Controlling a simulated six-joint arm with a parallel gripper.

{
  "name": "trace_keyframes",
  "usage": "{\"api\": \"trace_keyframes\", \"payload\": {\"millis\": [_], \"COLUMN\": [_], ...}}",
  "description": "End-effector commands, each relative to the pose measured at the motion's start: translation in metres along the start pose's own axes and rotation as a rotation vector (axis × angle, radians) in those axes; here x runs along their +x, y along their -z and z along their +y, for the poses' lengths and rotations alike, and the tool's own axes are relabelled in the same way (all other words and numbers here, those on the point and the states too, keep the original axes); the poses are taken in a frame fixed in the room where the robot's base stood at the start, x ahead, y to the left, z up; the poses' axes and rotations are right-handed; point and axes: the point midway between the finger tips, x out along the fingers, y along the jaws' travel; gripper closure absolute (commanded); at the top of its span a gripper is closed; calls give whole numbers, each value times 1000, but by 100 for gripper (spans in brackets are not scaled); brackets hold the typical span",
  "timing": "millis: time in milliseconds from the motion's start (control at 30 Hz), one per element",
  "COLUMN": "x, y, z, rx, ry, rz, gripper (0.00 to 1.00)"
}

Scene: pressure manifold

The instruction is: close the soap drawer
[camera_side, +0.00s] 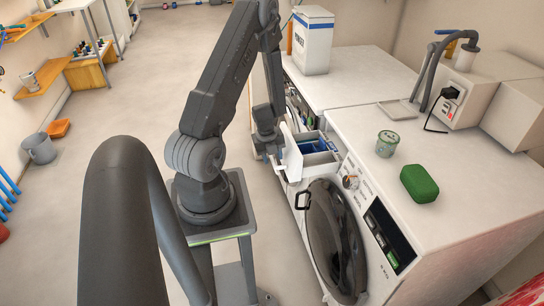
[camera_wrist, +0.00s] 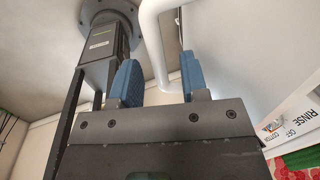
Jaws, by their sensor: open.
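The soap drawer (camera_side: 292,160) is pulled out from the front of the washing machine (camera_side: 312,190), with its compartments and something blue inside showing. Its front panel is white and has a white bar handle (camera_side: 279,169). My gripper (camera_side: 269,155) is at the outer side of the drawer front, close to the handle. In the wrist view my gripper (camera_wrist: 160,82) is open, with its two blue-padded fingers apart. The white bent handle (camera_wrist: 157,58) shows between the fingers; I cannot tell whether they touch it. A white panel (camera_wrist: 235,55) fills the right side.
A round door (camera_side: 335,240) and a dial (camera_side: 350,182) are below and right of the drawer. A green soap box (camera_side: 419,183) and a small tub (camera_side: 387,143) stand on the machine top. A second machine (camera_side: 345,75) adjoins behind. Open floor (camera_side: 170,70) lies left.

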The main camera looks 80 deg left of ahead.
Motion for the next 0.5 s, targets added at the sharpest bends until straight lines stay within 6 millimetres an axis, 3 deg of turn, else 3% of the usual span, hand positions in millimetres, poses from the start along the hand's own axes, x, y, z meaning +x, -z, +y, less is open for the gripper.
{"api": "trace_keyframes", "payload": {"millis": [333, 500], "x": [3, 3], "y": [0, 0], "z": [0, 0], "rx": [-1, -1], "ry": [0, 0], "rz": [-1, -1], "gripper": [59, 75]}}
